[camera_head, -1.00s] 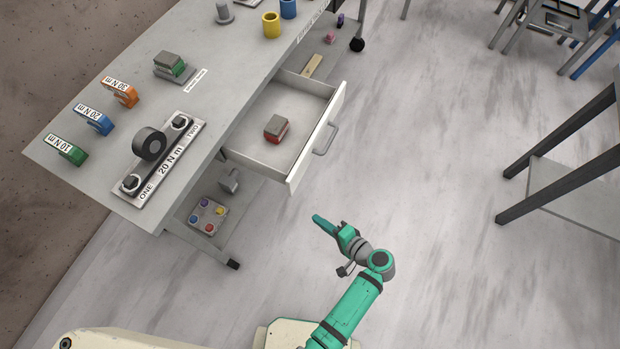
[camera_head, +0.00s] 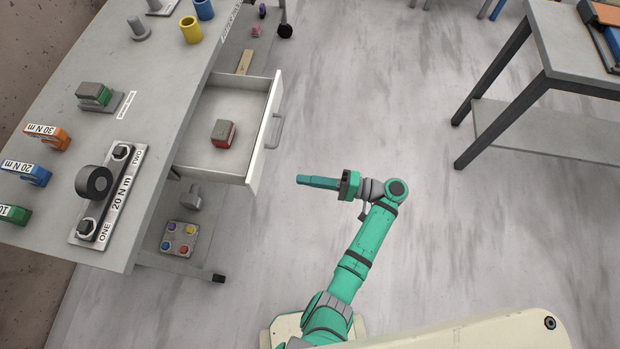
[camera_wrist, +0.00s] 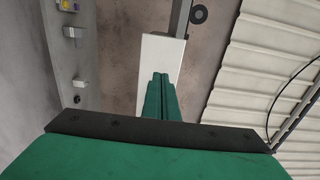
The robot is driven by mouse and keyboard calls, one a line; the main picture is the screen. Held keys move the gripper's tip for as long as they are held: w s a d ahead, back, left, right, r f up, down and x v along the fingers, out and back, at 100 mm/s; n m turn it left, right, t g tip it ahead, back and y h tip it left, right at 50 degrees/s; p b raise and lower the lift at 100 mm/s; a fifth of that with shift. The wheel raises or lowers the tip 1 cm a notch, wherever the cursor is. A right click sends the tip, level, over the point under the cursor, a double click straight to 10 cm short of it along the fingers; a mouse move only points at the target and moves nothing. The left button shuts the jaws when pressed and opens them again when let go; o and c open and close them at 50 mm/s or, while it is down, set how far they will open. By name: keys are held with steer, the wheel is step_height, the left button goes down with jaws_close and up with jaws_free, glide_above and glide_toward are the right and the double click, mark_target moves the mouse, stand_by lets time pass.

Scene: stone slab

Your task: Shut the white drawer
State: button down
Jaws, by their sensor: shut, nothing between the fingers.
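The white drawer (camera_head: 262,150) stands pulled out from the right side of the grey workbench, with a grey bar handle (camera_head: 275,131) on its front. A red and grey block (camera_head: 223,133) lies inside it. My green gripper (camera_head: 302,180) is shut and empty. It is to the right of the drawer front, pointing left toward the front's near end, with a gap between them in the head view. In the wrist view, the shut fingers (camera_wrist: 160,82) point at a white panel (camera_wrist: 160,62), which looks like the drawer front.
The bench top (camera_head: 165,95) bears torque wrenches, a 20 N m plate (camera_head: 112,195) and cups. A lower shelf holds a tray of coloured buttons (camera_head: 180,239). A dark-legged table (camera_head: 560,90) stands at the right. The floor between is clear.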

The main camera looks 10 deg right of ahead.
mark_target(258, 173)
steer(key=x, duration=1)
steer(key=shift+w+a, duration=0.15)
steer(key=shift+a, duration=0.15)
steer(key=shift+w+a, duration=0.1)
steer(key=shift+a, duration=0.3)
steer(key=shift+a, duration=0.15)
